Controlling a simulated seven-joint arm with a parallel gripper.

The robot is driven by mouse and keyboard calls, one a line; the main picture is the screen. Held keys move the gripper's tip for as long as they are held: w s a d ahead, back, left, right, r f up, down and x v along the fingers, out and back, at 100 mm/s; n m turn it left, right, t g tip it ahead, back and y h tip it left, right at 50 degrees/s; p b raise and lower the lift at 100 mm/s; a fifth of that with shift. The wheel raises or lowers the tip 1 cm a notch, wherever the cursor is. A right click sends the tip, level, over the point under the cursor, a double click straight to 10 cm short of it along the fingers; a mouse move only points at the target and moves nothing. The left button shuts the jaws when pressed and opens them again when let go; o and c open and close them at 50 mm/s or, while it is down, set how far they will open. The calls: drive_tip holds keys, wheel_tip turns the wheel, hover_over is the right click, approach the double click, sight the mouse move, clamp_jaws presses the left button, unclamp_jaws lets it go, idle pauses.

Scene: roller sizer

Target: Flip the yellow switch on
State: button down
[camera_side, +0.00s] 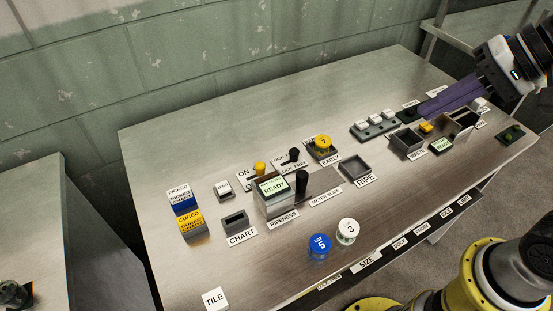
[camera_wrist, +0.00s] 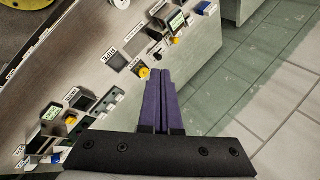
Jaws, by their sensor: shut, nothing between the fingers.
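The yellow switch (camera_side: 260,168) has a rounded yellow knob and stands on a white plate with an ON label, left of the table's middle in the side view. My gripper (camera_side: 422,111) has long purple fingers, shut and empty. It is over the right part of the table, far to the right of the switch and apart from it. In the wrist view the shut fingertips (camera_wrist: 158,73) point at the table. Several small yellow pieces show there, and I cannot tell which, if any, is the switch.
The front left table is mostly clear.

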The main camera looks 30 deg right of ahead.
drive_tip(key=w+a+f+m+g+y, duration=0.1)
drive_tip(key=w+a+f+m+y, duration=0.15)
drive_tip(key=w+m, duration=0.45)
drive_tip(key=w+a+f+m+y, duration=0.15)
drive_tip(key=w+a+f, duration=0.25)
drive_tip(key=w, duration=0.6)
drive_tip(key=w+f+m, duration=0.3)
drive_tip(key=w+f, duration=0.2)
drive_tip(key=f, duration=0.2)
drive_tip(key=m+g, duration=0.2)
approach(265, 170)
drive_tip(key=d+r, duration=0.2)
drive_tip(key=d, duration=0.2)
drive_tip(key=shift+s+a+r+n, duration=0.1)
drive_tip(key=shift+s+a+n, duration=0.1)
drive_tip(key=shift+a+n, duration=0.05)
drive_tip(key=x, duration=1)
drive_tip(key=shift+a+r, duration=0.15)
